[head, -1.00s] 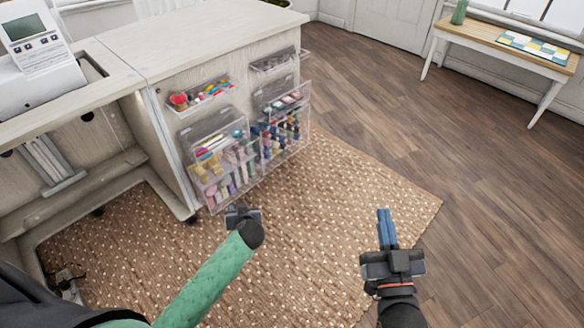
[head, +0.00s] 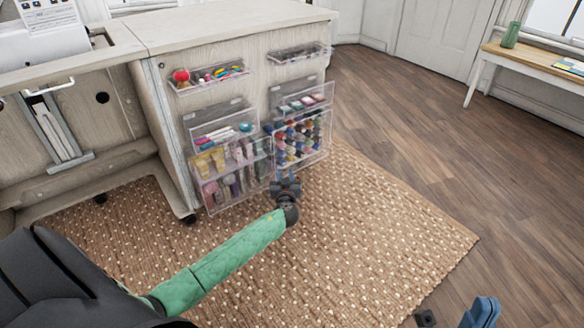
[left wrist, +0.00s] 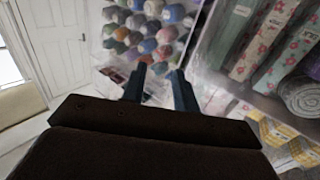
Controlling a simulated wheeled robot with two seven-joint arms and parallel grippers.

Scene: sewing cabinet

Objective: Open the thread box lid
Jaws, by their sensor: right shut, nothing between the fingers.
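The thread box (head: 302,140) is a clear box with rows of coloured spools, on the right of the cabinet's side panel. It also shows in the left wrist view (left wrist: 143,38). Its clear front looks closed, but I cannot make out the lid's edge clearly. My left gripper (head: 286,183) is in front of the boxes, near the thread box's lower left corner. In the left wrist view its two fingers (left wrist: 158,88) are apart with nothing between them. My right gripper (head: 484,308) is at the bottom right, away from the cabinet, its blue fingers together and partly cut off.
A clear box of fabric rolls (head: 232,172) sits just left of the thread box. Small clear trays (head: 212,78) are mounted above. A patterned rug (head: 370,220) covers the floor in front. A side table (head: 540,62) stands at the far right.

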